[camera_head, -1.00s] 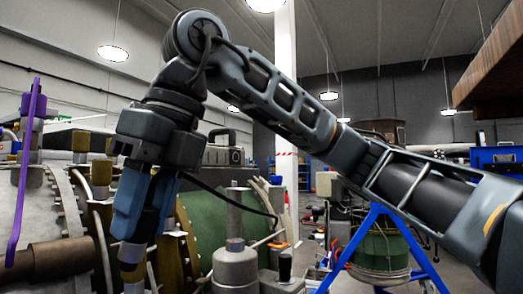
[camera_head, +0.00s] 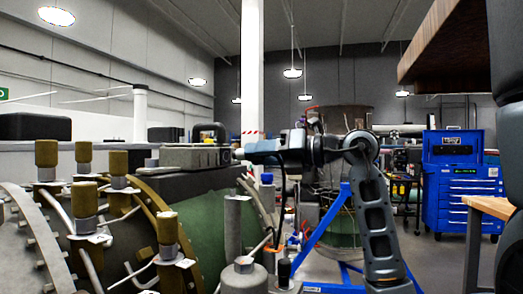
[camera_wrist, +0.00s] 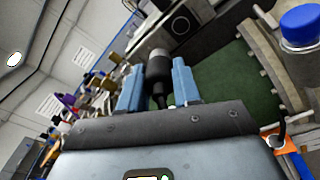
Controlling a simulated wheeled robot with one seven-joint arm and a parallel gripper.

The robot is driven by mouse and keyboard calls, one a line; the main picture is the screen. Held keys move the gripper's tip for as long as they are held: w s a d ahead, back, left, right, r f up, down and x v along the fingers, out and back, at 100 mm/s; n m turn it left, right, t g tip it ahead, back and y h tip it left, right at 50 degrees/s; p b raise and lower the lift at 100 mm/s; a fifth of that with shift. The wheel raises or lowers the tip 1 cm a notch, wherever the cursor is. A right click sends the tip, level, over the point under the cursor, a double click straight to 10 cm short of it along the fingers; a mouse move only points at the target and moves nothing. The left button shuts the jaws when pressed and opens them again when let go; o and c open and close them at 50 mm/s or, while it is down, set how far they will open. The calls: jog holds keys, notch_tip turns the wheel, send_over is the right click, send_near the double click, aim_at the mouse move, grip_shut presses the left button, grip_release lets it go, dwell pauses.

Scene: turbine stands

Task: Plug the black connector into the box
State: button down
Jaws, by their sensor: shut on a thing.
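My gripper (camera_head: 258,148) points left at the right end of the grey box (camera_head: 195,156), which stands on top of the green machine. In the wrist view, its two blue fingers (camera_wrist: 157,84) are shut on the black connector (camera_wrist: 159,68). The connector points away from my gripper, toward the box (camera_wrist: 205,22). A dark round port (camera_wrist: 180,25) shows on the box face, up and right of the connector's tip. The tip looks apart from the port. In the head view, the connector is mostly hidden by the fingers and too small to make out.
The green machine (camera_head: 208,222) with several brass-topped fittings fills the left. A blue cap (camera_wrist: 303,24) is close on the right in the wrist view. A blue stand (camera_head: 330,232) is behind my arm. A blue tool cabinet (camera_head: 462,190) and wooden table (camera_head: 490,208) stand at right.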

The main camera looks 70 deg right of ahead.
jog(key=shift+m+t+h, duration=0.3)
jog(key=shift+m+h, duration=0.3)
jog(key=shift+h, duration=0.3)
jog(key=shift+w+d+f+p, duration=0.15)
jog(key=shift+w+d+f, duration=0.1)
jog(key=shift+w+d, duration=0.6)
jog(key=shift+w+d+f+p, duration=0.15)
jog(key=shift+w+d+f, duration=0.05)
jog(key=shift+w+d, duration=0.6)
jog(key=shift+s, duration=0.1)
jog(key=shift+w+d+p, duration=0.1)
jog(key=shift+w+p, duration=0.55)
jog(key=shift+p, duration=0.25)
jog(key=shift+w+r+p, duration=0.1)
jog(key=shift+w+p, duration=0.25)
jog(key=shift+w, duration=0.15)
jog(key=shift+w, duration=0.2)
